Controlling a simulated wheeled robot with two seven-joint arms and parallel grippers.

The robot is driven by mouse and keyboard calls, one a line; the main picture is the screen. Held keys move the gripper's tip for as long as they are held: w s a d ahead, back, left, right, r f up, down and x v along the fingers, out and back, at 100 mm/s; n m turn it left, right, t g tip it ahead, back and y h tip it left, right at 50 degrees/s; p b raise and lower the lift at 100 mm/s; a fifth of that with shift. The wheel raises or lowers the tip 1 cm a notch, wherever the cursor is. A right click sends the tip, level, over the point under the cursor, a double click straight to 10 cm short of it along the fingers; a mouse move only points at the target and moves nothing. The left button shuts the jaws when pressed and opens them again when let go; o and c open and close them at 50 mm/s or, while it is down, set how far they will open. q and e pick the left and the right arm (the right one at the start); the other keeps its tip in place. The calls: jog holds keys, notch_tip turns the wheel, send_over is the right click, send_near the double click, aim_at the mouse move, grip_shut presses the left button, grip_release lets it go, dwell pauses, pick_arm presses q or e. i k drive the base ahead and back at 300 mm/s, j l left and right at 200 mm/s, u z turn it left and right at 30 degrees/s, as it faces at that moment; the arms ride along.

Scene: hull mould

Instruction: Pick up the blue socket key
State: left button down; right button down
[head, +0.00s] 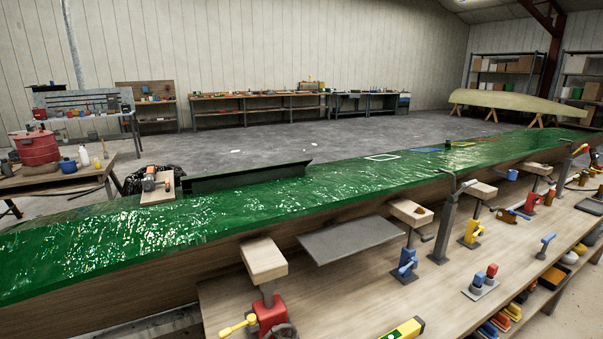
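A blue T-shaped tool (546,245), which looks like the blue socket key, lies or stands on the wooden bench (350,292) at the right. It is small, and I cannot tell exactly how it rests. Open bench surface surrounds it. Neither my left nor my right gripper is in the head view.
A small holder (481,287) with red and blue pieces is left of the tool. Blue (405,265), yellow (471,234) and red (271,315) clamp-like stands and a grey post (448,218) line the bench. The long green mould (250,215) runs behind it.

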aim_at(541, 255)
jog(key=z, duration=1.45)
